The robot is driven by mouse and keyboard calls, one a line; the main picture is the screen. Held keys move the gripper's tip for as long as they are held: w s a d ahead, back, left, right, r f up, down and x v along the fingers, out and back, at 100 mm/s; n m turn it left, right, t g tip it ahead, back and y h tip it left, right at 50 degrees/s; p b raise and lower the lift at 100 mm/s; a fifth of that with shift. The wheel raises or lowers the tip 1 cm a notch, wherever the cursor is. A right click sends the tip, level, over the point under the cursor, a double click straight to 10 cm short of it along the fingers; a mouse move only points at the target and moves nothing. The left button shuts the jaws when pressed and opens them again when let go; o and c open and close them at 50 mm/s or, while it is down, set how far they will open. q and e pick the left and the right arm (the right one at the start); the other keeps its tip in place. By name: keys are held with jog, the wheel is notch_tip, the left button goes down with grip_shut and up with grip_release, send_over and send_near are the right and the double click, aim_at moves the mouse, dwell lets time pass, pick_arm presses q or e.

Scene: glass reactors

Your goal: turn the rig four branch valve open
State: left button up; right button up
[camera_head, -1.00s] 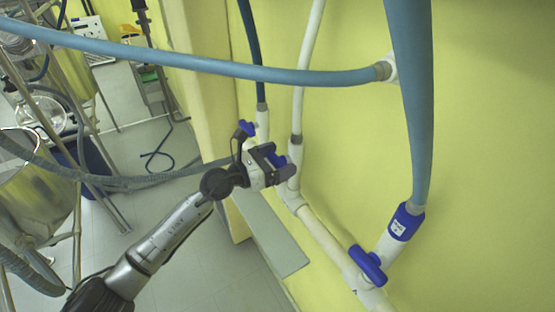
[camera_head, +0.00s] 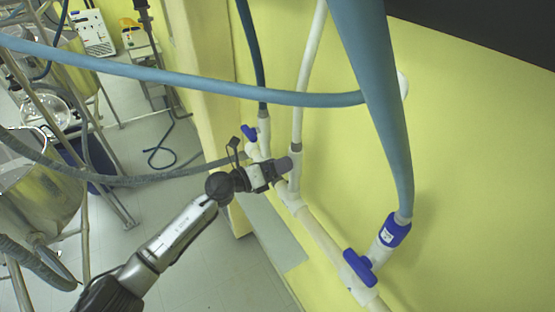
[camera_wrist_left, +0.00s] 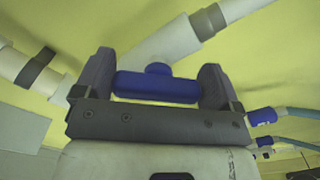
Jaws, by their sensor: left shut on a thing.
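A blue valve handle (camera_wrist_left: 157,87) on a white branch pipe (camera_wrist_left: 165,45) lies crosswise between the two dark fingers of my left gripper (camera_wrist_left: 156,82) in the left wrist view. The gripper is shut on it, with one finger at each end of the bar. In the head view my left gripper (camera_head: 275,172) is at the white wall pipe, and it hides this handle. I cannot read any rig number on the valve. My right gripper is in neither view.
Another blue valve handle (camera_head: 360,267) sits nearer on the pipe, and one (camera_head: 249,132) sits farther back. A thick blue hose (camera_head: 375,100) hangs in front, and a thinner blue hose (camera_head: 200,80) crosses above my arm. Metal frames and vessels stand at left.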

pick_arm(q)
jog(key=n+p, duration=0.1)
jog(key=n, duration=0.2)
jog(key=shift+w, duration=0.1)
jog(key=shift+f+n+p, duration=0.1)
jog(key=shift+n+p, duration=0.4)
jog(key=shift+n, duration=0.3)
jog(key=n, duration=0.2)
jog(key=shift+a+f+n, duration=0.1)
jog(key=shift+f+n, duration=0.05)
jog(key=shift+n, duration=0.15)
jog(key=shift+f+n, duration=0.1)
jog(key=shift+n, duration=0.4)
jog(key=o, duration=0.6)
jog(key=shift+o, duration=0.2)
